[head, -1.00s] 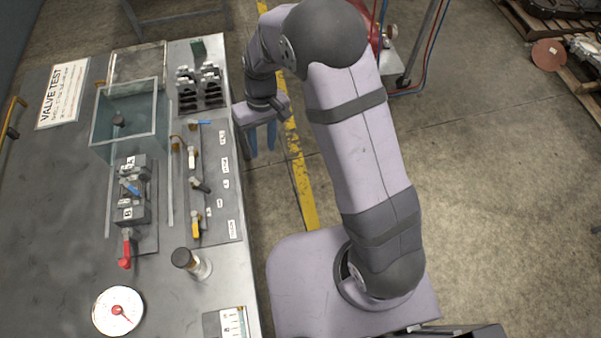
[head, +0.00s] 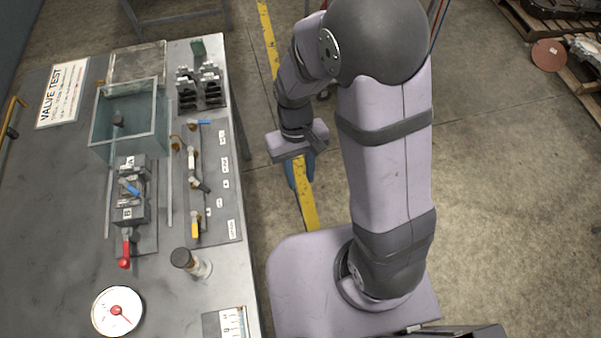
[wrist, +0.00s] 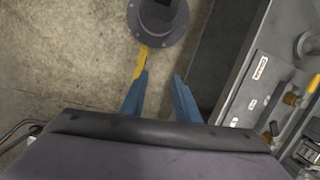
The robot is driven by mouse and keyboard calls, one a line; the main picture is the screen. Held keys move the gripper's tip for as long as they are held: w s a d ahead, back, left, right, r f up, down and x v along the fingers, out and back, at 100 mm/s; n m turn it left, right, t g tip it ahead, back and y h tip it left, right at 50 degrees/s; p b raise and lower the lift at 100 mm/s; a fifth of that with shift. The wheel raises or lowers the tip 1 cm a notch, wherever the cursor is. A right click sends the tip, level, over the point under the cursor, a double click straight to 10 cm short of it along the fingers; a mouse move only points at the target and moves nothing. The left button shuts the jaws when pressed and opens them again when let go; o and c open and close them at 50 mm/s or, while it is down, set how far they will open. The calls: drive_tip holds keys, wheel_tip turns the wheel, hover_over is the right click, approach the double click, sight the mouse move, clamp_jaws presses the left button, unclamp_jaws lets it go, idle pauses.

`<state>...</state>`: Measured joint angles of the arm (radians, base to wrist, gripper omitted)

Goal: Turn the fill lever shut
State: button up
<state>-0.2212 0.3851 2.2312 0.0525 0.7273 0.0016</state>
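A grey valve panel (head: 222,222) on the bench carries a column of levers: a blue one (head: 205,122) at the far end, a white one (head: 191,160), a black one (head: 201,186) and a yellow one (head: 195,229). Small white labels stand beside them, too small to read, so I cannot tell which is the fill lever. My gripper (head: 300,180) hangs over the floor, right of the bench and clear of all levers. In the wrist view its two blue fingers (wrist: 161,88) are apart with nothing between them. The panel's edge and a brass fitting (wrist: 291,99) show at the right there.
A glass tank (head: 130,140) and a block with a blue lever (head: 129,187) and a red lever (head: 125,252) stand left of the panel. A capped cylinder (head: 192,263) and a dial gauge (head: 117,311) stand nearer. Open floor lies right of the bench.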

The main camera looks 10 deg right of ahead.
idle(0.5)
drive_tip(key=n+t+y, duration=0.3)
drive_tip(key=n+y, duration=0.2)
drive_tip(key=n, duration=0.9)
approach(204, 121)
drive_tip(key=shift+p+x, duration=0.95)
drive_tip(key=shift+x, duration=2.5)
drive_tip(key=shift+a, duration=0.1)
